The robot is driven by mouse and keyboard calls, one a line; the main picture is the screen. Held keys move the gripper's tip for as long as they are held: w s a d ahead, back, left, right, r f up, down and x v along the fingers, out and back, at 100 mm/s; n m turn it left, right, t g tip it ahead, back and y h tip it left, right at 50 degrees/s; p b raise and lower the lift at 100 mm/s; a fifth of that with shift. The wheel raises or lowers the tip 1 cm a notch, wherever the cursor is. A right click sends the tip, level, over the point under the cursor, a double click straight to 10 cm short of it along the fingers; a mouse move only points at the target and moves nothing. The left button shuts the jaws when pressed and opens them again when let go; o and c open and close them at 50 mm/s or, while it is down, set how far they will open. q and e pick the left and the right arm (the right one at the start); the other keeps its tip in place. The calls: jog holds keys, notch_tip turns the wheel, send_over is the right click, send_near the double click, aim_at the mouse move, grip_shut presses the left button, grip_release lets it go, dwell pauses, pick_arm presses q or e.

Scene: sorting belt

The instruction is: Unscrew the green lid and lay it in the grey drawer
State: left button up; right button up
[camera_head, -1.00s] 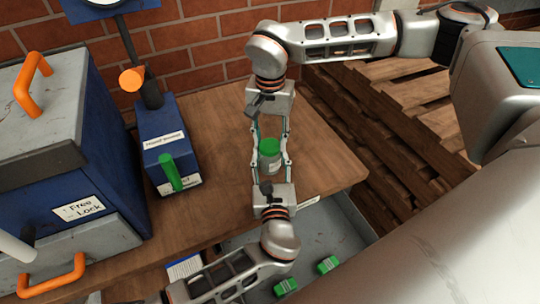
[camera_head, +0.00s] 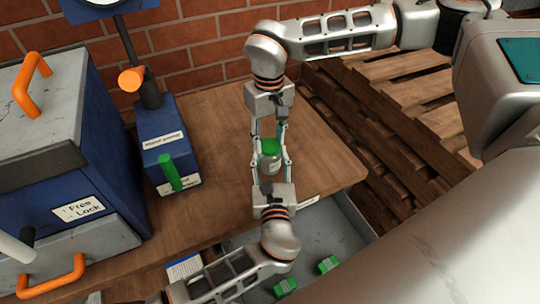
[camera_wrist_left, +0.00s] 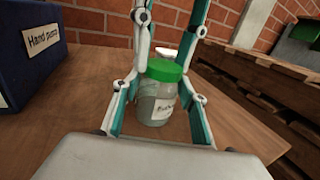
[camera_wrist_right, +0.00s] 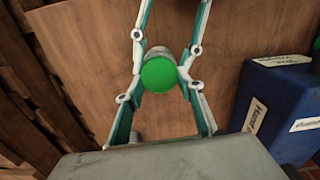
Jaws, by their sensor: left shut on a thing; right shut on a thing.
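A clear glass jar (camera_head: 271,164) with a white label stands upright on the wooden table, and the green lid (camera_head: 270,147) sits on its top. The jar (camera_wrist_left: 158,103) and lid (camera_wrist_left: 165,70) also show in the left wrist view. My left gripper (camera_head: 272,170), from the near side, is shut on the jar body. My right gripper (camera_head: 268,146), from the far side, is shut around the lid, which its wrist view shows from above (camera_wrist_right: 159,74). The grey drawer (camera_head: 345,232) is open below the table's front edge, partly hidden by my left arm.
Green items (camera_head: 328,264) with labels lie in the drawer. A blue hand pump box (camera_head: 165,135) with a green lever stands left of the jar. A large blue cabinet (camera_head: 70,165) with orange handles is farther left. Wooden pallets (camera_head: 400,110) are at right. The table right of the jar is clear.

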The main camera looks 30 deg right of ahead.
jog(key=shift+d+f+n, duration=0.1)
jog(key=shift+d+n, duration=0.2)
jog(key=shift+n, duration=0.6)
jog(key=o, duration=1.4)
jog(key=shift+o, duration=0.2)
jog(key=shift+a, duration=0.1)
jog(key=shift+a, duration=0.1)
